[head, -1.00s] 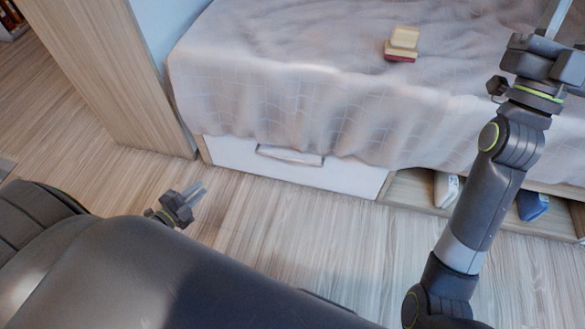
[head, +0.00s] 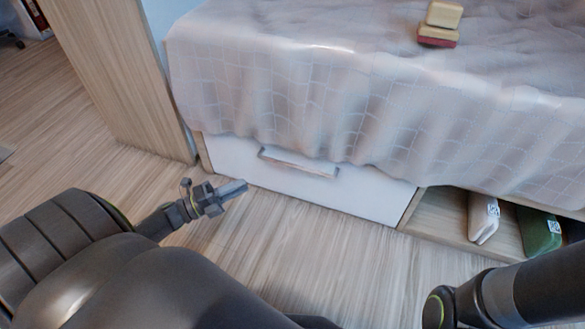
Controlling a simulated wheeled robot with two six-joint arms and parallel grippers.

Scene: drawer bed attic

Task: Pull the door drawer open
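The drawer is the white front (head: 250,172) under the bed, below the hanging blanket. It sits flush in the bed frame and looks closed. Its long pale handle (head: 298,163) runs along the upper part of the front, and the blanket hem hangs close to it. My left gripper (head: 234,190) is low over the floor, in front of the left part of the drawer. Its fingers point right, towards the drawer front, and are apart from the handle. They overlap from this angle, so I cannot tell whether they are open. My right gripper is out of view.
A grey-white blanket (head: 300,90) covers the bed. A stacked yellow-and-red item (head: 438,25) lies on top. Right of the drawer, an open shelf (head: 440,213) holds a white item (head: 482,218) and a green one (head: 538,230). A wooden panel (head: 120,80) stands left. The floor ahead is clear.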

